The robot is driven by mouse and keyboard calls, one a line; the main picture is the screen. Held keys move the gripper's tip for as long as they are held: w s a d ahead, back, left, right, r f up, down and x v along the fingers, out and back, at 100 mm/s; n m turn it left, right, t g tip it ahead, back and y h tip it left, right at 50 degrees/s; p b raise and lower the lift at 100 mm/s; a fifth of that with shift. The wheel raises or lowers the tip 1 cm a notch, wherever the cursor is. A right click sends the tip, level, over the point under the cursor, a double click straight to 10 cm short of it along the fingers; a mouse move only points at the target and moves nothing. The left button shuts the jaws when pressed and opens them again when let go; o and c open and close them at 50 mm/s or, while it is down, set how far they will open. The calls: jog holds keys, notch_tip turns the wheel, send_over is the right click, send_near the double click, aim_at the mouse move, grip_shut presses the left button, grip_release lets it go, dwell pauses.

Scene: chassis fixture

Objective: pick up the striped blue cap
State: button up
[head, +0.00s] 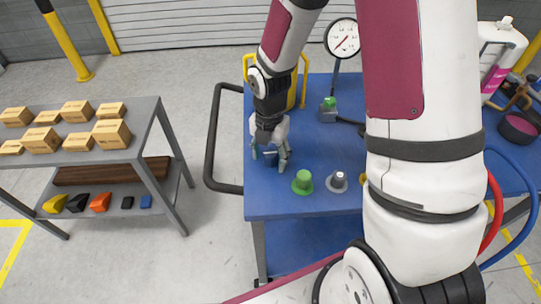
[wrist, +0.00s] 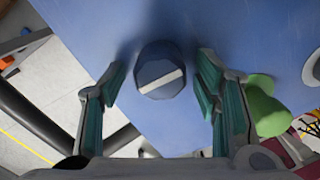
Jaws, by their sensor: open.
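The striped blue cap (wrist: 160,68) is dark blue and faceted, with a white bar across its face. It sits on the blue table top (head: 330,150), near the table's left side. My gripper (wrist: 162,82) is open, with one teal-padded finger on each side of the cap and visible gaps to both. In the head view my gripper (head: 270,159) points down over the cap, which is mostly hidden there by the fingers.
A green cap (head: 303,182) and a grey one (head: 337,182) stand close to the right, near the front edge. A gauge (head: 341,38) and a green-topped fitting (head: 329,106) are further back. A black rail (head: 213,140) borders the left. A shelf (head: 145,125) holds boxes.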

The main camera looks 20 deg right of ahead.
aim_at(270, 154)
jog(key=c, duration=1.1)
notch_tip(270, 154, up, 10)
jog(key=shift+r+p, duration=0.1)
jog(key=shift+p, duration=0.3)
